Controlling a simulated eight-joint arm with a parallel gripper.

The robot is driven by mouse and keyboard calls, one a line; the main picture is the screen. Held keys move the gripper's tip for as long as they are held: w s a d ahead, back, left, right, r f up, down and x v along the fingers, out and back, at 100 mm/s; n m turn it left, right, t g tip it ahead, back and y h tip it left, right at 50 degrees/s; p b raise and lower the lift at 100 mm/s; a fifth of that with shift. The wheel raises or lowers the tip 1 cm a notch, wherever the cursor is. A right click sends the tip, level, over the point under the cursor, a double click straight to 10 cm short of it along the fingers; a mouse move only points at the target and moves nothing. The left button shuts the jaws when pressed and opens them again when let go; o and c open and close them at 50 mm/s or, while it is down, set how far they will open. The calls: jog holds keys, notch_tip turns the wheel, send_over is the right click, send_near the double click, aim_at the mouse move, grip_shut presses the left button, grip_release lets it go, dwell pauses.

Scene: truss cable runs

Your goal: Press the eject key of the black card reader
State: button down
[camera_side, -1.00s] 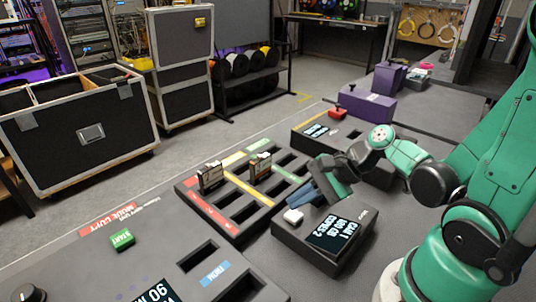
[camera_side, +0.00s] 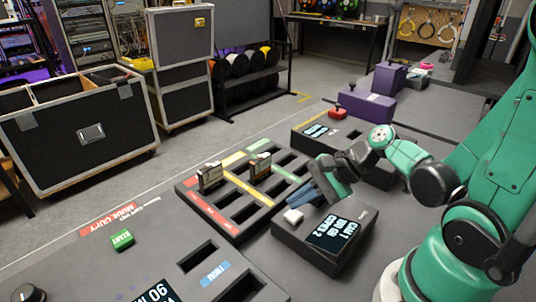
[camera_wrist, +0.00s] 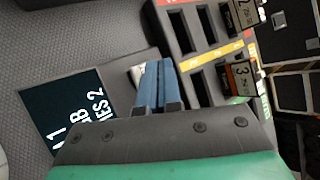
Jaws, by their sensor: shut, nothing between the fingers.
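The black card reader (camera_side: 290,240) is a low dark box with a lit screen (camera_side: 338,234) reading CAM 1 and COPIES 2. A small white key (camera_side: 293,216) sits on its top near the left corner. My gripper (camera_side: 306,197) is shut and empty, with its blue fingers reaching in close above and behind the white key. In the wrist view the shut fingers (camera_wrist: 160,64) partly cover the white key (camera_wrist: 137,74), and the reader's screen (camera_wrist: 70,115) lies to the left. I cannot tell whether the fingertips touch the key.
A slotted tray (camera_side: 208,214) with coloured strips, holding two cards (camera_side: 210,176), stands left of the reader. Behind it is another dark box (camera_side: 303,142) with a screen and a red knob (camera_side: 337,113). A copy console with a green START key (camera_side: 122,239) is at front left.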

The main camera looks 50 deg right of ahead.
aim_at(295, 210)
jog(key=shift+r, duration=0.1)
dwell(0.7)
jog(key=shift+r, duration=2.4)
jog(key=n, duration=0.1)
jog(key=n+h, duration=0.1)
jog(key=n, duration=0.2)
jog(key=shift+w+f+n+g+h, duration=0.1)
jog(key=shift+f+n+g+h, duration=0.2)
jog(key=shift+h, duration=0.1)
jog(key=n, duration=0.2)
jog(key=n+h, duration=0.1)
jog(key=n, duration=0.1)
jog(key=shift+w+h, duration=0.2)
jog(key=shift+h, duration=0.1)
jog(key=n, duration=0.1)
jog(key=n+h, duration=0.1)
jog(key=n, duration=0.1)
jog(key=shift+w+d+r+n, duration=0.1)
jog(key=shift+w+r+n, duration=0.1)
jog(key=shift+r+n, duration=0.1)
jog(key=n, duration=0.3)
jog(key=shift+w+r+h, duration=0.2)
jog(key=shift+r+h, duration=0.2)
jog(key=n, duration=0.1)
jog(key=r+n+t+h, duration=0.1)
jog(key=n, duration=0.1)
jog(key=shift+w, duration=0.3)
